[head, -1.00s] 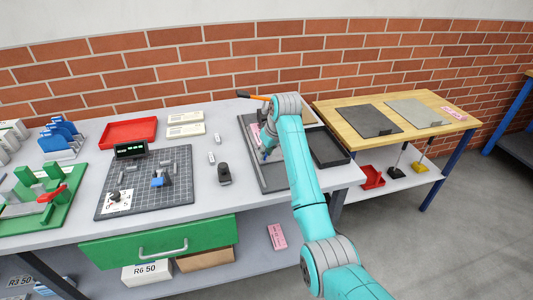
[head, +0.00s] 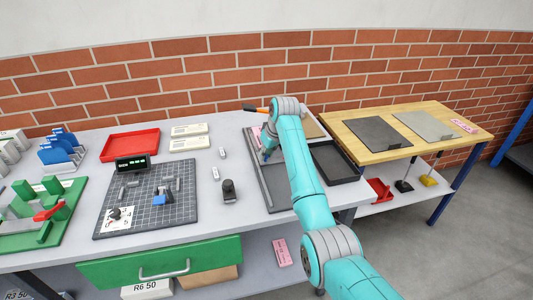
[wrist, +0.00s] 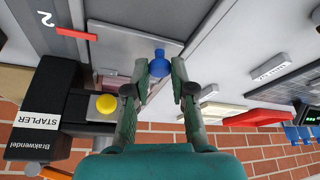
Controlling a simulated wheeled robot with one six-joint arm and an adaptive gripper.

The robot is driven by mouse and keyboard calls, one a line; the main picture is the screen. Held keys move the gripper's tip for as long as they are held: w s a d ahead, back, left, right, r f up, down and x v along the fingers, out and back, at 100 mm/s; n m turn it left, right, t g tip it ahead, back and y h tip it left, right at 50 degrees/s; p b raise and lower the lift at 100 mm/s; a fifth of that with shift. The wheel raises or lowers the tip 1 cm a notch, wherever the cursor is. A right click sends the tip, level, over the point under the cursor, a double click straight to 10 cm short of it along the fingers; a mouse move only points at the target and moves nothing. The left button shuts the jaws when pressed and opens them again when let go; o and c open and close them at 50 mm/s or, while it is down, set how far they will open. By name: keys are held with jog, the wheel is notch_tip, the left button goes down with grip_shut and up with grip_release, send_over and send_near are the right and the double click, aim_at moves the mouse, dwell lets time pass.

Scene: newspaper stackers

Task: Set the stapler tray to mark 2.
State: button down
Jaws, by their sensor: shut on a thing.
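My gripper (wrist: 166,76) is shut on the blue knob (wrist: 159,56) of the stapler tray. The stapler tray (wrist: 115,45) is a light grey plate. A red strip (wrist: 76,33) lies at its edge, close beside the printed mark 2 (wrist: 45,19). Whether the two line up exactly I cannot tell. The black stapler (wrist: 40,110), labelled STAPLER, stands beside the tray and has a yellow button (wrist: 106,103). In the head view my gripper (head: 267,155) is low over the grey base (head: 277,198), and my arm hides much of the tray.
Left of the base stand a small black-topped post (head: 229,190) and a dark gridded board (head: 150,215). A red tray (head: 130,146) is behind the board. A black tray (head: 334,162) lies right of my arm. A wooden table (head: 425,115) stands beyond.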

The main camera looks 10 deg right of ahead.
jog(key=shift+w, duration=0.15)
jog(key=c, duration=1)
grip_release()
jog(key=shift+w, duration=0.1)
jog(key=v, duration=1.2)
